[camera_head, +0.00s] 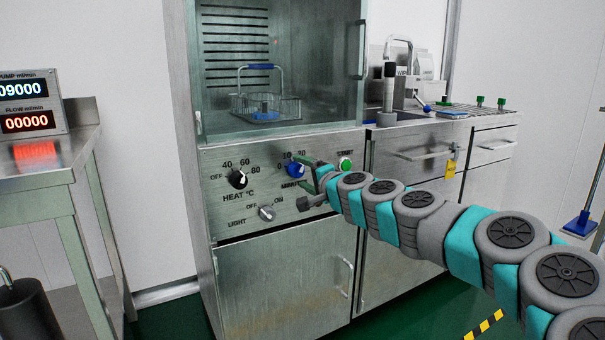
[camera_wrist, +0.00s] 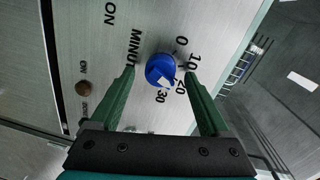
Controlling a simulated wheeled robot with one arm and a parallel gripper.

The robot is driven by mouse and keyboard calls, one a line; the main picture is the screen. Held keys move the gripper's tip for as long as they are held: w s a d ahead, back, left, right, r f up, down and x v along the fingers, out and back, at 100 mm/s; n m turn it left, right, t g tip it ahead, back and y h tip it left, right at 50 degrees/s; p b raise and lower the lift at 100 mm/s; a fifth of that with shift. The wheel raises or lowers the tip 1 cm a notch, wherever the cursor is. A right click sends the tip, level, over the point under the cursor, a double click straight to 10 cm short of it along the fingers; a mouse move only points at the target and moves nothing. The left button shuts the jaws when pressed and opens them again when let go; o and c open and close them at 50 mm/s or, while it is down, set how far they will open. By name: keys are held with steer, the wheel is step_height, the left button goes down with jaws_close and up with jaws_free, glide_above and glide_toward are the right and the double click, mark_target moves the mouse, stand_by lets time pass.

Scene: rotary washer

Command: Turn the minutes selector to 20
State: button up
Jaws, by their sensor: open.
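The minutes selector is a blue round knob (camera_head: 295,171) on the washer's steel front panel, between the heat knob and the green start button. In the wrist view the blue knob (camera_wrist: 158,68) shows a pale mark at its lower right, toward the gap between the printed 20 and 30. My gripper (camera_wrist: 160,72) is open, with one green finger on each side of the knob. The fingers look apart from the knob; their depth to the panel is hard to tell. In the head view my gripper (camera_head: 312,186) is at the panel, partly over the minutes label.
The black heat knob (camera_head: 237,179) and the light switch (camera_head: 267,213) are left of my gripper. The green start button (camera_head: 345,164) is close on the right. A glass chamber (camera_head: 280,60) with a wire basket is above, and a cabinet door (camera_head: 285,285) below.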

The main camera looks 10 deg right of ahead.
steer(key=v, duration=0.7)
steer(key=shift+s, duration=0.15)
